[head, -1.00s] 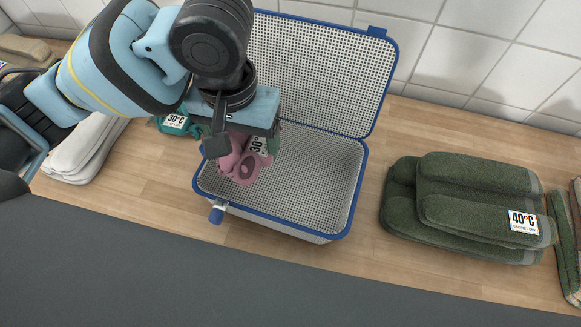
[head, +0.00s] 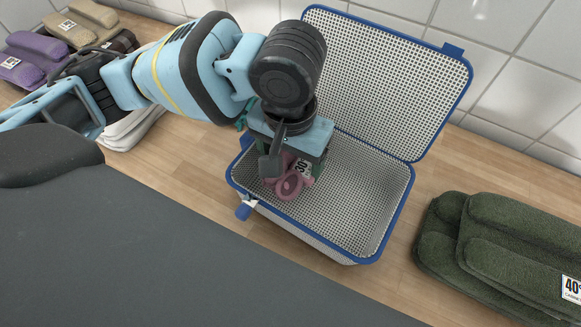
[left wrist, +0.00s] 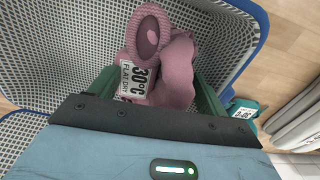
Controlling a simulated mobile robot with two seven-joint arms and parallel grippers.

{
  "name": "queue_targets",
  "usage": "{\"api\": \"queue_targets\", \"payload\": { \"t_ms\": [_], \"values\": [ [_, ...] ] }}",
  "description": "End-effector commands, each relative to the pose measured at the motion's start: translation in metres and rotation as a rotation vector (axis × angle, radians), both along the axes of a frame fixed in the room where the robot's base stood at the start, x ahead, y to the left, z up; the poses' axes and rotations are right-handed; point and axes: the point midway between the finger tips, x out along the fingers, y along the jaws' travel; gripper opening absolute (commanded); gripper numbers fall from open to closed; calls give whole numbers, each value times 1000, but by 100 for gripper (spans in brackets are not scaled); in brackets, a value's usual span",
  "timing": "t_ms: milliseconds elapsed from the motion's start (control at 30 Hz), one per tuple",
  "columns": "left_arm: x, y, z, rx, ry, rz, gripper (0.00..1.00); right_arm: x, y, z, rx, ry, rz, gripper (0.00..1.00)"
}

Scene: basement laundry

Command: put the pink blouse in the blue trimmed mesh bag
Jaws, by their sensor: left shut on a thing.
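The pink blouse (head: 289,187) is a small rolled bundle with a white 30°C tag. My left gripper (head: 287,168) is shut on it and holds it over the left part of the mesh bag. The blouse also shows in the left wrist view (left wrist: 165,55), between the green fingers. The blue trimmed mesh bag (head: 345,205) is an open box with white mesh walls and blue edges. Its lid (head: 395,75) stands open at the back. Whether the blouse touches the bag's floor I cannot tell. My right gripper is not in view.
Dark green folded towels (head: 500,245) with a 40°C tag lie right of the bag. White folded cloth (head: 135,125), purple cloth (head: 35,60) and tan cloth (head: 85,25) lie at the left. A teal item (left wrist: 243,110) lies beside the bag. A tiled wall is behind.

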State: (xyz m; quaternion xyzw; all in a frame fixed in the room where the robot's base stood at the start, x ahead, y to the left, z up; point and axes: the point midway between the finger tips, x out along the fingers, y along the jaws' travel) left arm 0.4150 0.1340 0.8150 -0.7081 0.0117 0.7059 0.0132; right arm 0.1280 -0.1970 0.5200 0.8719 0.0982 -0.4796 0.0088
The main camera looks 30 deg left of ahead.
Motion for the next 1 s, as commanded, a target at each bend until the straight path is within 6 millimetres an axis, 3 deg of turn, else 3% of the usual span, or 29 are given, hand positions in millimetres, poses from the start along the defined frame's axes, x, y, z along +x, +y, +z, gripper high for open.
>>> {"api": "queue_targets", "payload": {
  "t_ms": [233,667,700,733,1000],
  "values": [
    [-1,1,-40,3,4,1,46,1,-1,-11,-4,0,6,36],
    [0,0,-45,1,0,0,46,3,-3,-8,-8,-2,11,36],
    [0,0,-44,1,-1,0,81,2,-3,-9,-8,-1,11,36],
    [0,0,-44,1,0,0,85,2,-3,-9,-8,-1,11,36],
    [0,0,-45,1,0,-1,86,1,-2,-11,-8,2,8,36]
  ]
}}
